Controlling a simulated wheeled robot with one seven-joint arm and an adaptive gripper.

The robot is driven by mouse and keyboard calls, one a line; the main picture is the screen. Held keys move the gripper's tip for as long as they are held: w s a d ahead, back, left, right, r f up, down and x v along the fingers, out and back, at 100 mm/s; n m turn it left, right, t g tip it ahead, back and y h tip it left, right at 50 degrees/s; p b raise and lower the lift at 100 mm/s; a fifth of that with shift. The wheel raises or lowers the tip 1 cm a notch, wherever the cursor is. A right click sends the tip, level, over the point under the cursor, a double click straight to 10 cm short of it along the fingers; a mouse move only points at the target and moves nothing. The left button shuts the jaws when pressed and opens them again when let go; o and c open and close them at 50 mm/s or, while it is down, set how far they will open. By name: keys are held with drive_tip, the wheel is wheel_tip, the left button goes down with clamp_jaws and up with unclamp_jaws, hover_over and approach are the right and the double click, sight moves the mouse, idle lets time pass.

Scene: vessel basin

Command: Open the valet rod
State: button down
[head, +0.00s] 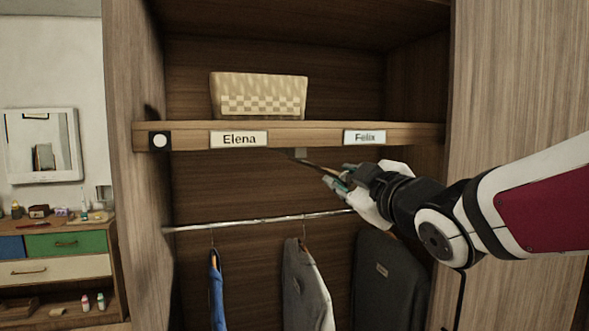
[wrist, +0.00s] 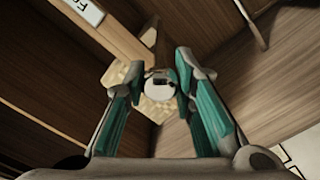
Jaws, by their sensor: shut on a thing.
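The valet rod (head: 312,163) shows in the head view as a thin bar just under the shelf, between the Elena and Felix labels. It runs from a small bracket under the shelf toward my gripper (head: 335,181). In the wrist view, a round pale end piece of the rod (wrist: 158,89) sits between the teal finger pads of my gripper (wrist: 160,74). My gripper is shut on the rod. My fingers hide part of the rod's front end in the head view, so its full length cannot be told.
The wooden shelf (head: 300,138) runs just above my gripper and carries a woven basket (head: 258,97). A silver clothes rail (head: 255,223) runs below, with a blue garment (head: 215,290), a grey jacket (head: 305,285) and a dark garment bag (head: 388,285). Cabinet side panels flank the opening.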

drive_tip(key=shift+p+v, duration=0.4)
drive_tip(key=shift+v, duration=1.6)
drive_tip(key=c, duration=1.3)
unclamp_jaws()
drive_tip(key=v, duration=0.7)
drive_tip(key=shift+s, duration=0.25)
